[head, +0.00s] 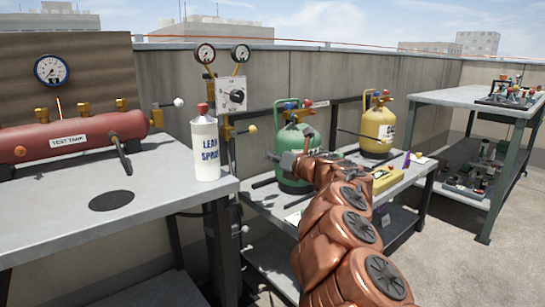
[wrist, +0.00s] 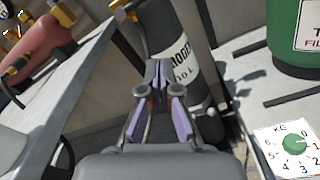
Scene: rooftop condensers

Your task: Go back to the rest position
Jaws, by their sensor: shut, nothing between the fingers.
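My copper-coloured arm reaches up from the bottom of the head view, and my gripper (head: 280,158) at its end points left, in front of the green cylinder (head: 293,165). In the wrist view my gripper (wrist: 158,80) has purple-padded fingers that meet at the tips, with nothing between them. It hangs over the gap between the left bench (wrist: 75,75) and the scale bench, in front of a dark cylinder (wrist: 180,55) with a white label. The green cylinder (wrist: 297,40) is at the upper right there.
A white leak spray bottle (head: 205,148) stands at the left bench's edge. A red test tank (head: 75,140) lies behind it. A yellow cylinder (head: 377,128) and a yellow device (head: 386,179) are on the middle bench. A scale dial (wrist: 288,148) is close at right. Floor is clear at right.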

